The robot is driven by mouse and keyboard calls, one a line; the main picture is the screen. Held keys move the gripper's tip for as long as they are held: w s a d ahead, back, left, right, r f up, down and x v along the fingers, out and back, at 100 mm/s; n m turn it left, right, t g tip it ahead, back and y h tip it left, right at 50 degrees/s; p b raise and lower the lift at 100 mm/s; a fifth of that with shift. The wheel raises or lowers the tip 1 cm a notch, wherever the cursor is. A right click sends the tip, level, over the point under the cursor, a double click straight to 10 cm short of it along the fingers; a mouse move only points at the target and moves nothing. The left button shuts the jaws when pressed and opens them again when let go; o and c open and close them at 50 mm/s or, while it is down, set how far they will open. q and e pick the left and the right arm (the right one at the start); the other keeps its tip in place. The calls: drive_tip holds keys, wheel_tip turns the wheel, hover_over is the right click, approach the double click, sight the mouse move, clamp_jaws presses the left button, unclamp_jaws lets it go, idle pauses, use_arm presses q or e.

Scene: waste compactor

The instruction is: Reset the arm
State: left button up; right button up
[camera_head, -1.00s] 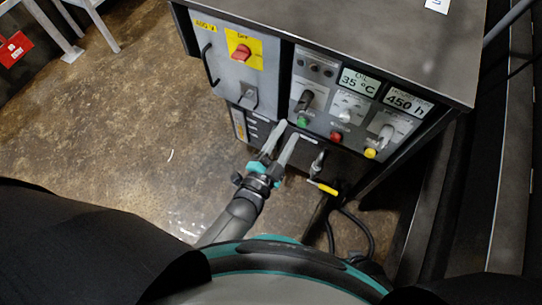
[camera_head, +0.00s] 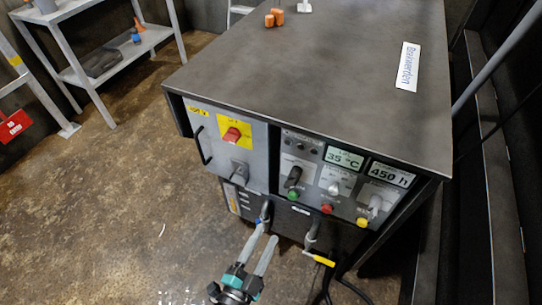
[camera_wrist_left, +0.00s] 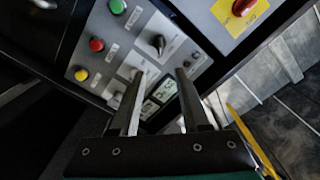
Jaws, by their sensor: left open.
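My left gripper (camera_head: 265,249) is in the lower middle of the head view, in front of the control cabinet. Its two fingers are apart with nothing between them. In the left wrist view the gripper (camera_wrist_left: 160,80) also shows open, with the cabinet's control panel (camera_wrist_left: 145,40) beyond the fingers. In the head view the panel (camera_head: 318,178) carries a red switch on yellow (camera_head: 232,134), dark knobs, a green button (camera_head: 293,195), a red button (camera_head: 326,208) and a yellow button (camera_head: 362,222). The displays read 35 °C and 450 h. My right gripper is not in view.
A yellow-handled valve (camera_head: 320,259) and black hoses hang below the panel. A shelf (camera_head: 115,60) stands at the left. Floor between is open.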

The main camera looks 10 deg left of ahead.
use_arm(q)
drive_tip(key=s+a+f+n+g+y, duration=0.2)
drive_tip(key=s+a+f+n+g, duration=0.3)
drive_tip(key=f, duration=0.7)
drive_tip(key=s+a+f+n+g+y, duration=0.2)
drive_tip(key=s+a+f+g, duration=0.45)
drive_tip(key=f, duration=0.45)
drive_tip(key=s+a+f+n+g+y, duration=0.2)
drive_tip(key=s+a+f+n+g, duration=0.1)
drive_tip(key=s+a, duration=0.3)
drive_tip(key=shift+s+a+f+p, duration=0.35)
drive_tip(key=shift+s+f, duration=0.3)
drive_tip(key=shift+s, duration=0.4)
